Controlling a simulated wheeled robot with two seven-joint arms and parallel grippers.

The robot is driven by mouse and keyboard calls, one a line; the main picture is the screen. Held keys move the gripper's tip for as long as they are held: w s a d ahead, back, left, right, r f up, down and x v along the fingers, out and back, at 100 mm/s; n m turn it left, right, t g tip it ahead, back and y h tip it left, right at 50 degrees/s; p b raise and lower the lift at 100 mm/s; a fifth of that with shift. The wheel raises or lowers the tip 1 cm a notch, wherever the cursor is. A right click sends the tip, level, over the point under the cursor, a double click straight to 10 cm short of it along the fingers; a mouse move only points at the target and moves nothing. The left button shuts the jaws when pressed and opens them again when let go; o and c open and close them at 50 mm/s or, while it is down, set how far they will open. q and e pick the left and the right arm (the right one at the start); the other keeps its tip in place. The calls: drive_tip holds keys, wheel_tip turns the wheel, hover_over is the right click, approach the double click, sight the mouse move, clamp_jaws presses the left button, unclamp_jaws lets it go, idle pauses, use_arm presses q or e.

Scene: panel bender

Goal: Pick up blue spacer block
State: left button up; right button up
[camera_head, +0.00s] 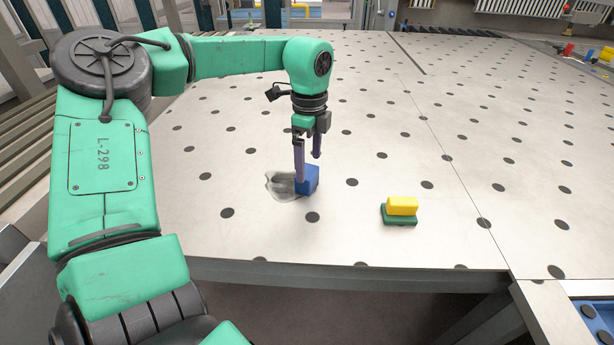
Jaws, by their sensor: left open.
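The blue spacer block (309,180) stands on the pale perforated table in the middle of the view. My left gripper (308,168) points down at it, with its two purple fingers apart. The nearer finger overlaps the block's left side in the picture; the other finger's tip ends just above and behind the block. I cannot tell whether either finger touches it. The left gripper is open. My right gripper is not in view.
A yellow block (402,206) rests on a green block (399,219) to the right. A grey translucent smudge or piece (280,186) lies left of the blue block. The perforated table (470,130) is largely clear; its front edge is near. Small coloured items (568,50) sit far right.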

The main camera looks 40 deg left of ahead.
sight(307, 171)
use_arm(q)
drive_tip(key=f, duration=0.1)
drive_tip(key=f+p, duration=0.1)
drive_tip(key=f, duration=0.2)
drive_tip(key=shift+s+f+p, duration=0.1)
drive_tip(key=shift+s+p, duration=0.2)
drive_tip(key=shift+s, duration=0.05)
drive_tip(key=shift+w+f, duration=0.1)
drive_tip(key=shift+f, duration=0.15)
drive_tip(key=shift+r, duration=0.1)
drive_tip(key=c, duration=1.4)
drive_tip(key=shift+o, duration=0.2)
drive_tip(key=shift+r, duration=0.2)
wheel_tip(307, 171, up, 18)
drive_tip(key=b, duration=0.2)
drive_tip(key=shift+f, duration=0.2)
